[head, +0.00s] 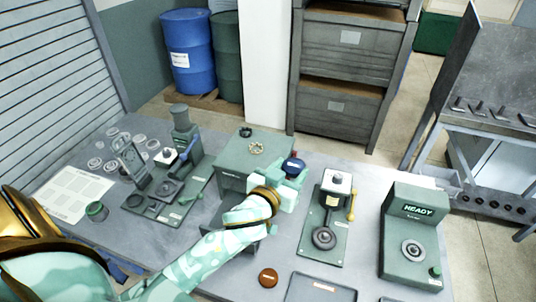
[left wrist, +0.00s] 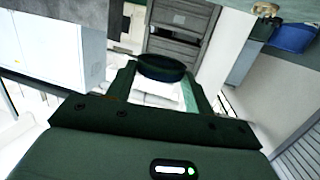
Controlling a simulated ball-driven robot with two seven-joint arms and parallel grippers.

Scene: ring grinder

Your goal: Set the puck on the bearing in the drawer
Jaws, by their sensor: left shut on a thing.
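My left gripper (head: 291,174) is shut on a dark blue round puck (head: 294,165) and holds it above the right side of a green box (head: 232,176). The puck (left wrist: 162,68) also shows between the fingers in the left wrist view. A pale gold ring that looks like a bearing (head: 256,148) lies on the box top, left of the puck and apart from it. It shows at the top right of the left wrist view (left wrist: 265,10). My right gripper is not in view.
A green press (head: 184,143) stands left of the box. A plate-mounted fixture with a yellow handle (head: 325,220) and a green READY machine (head: 412,235) stand right. A brown disc (head: 268,277) and a grey tray (head: 318,291) lie at the front. A small black part (head: 246,132) sits behind the ring.

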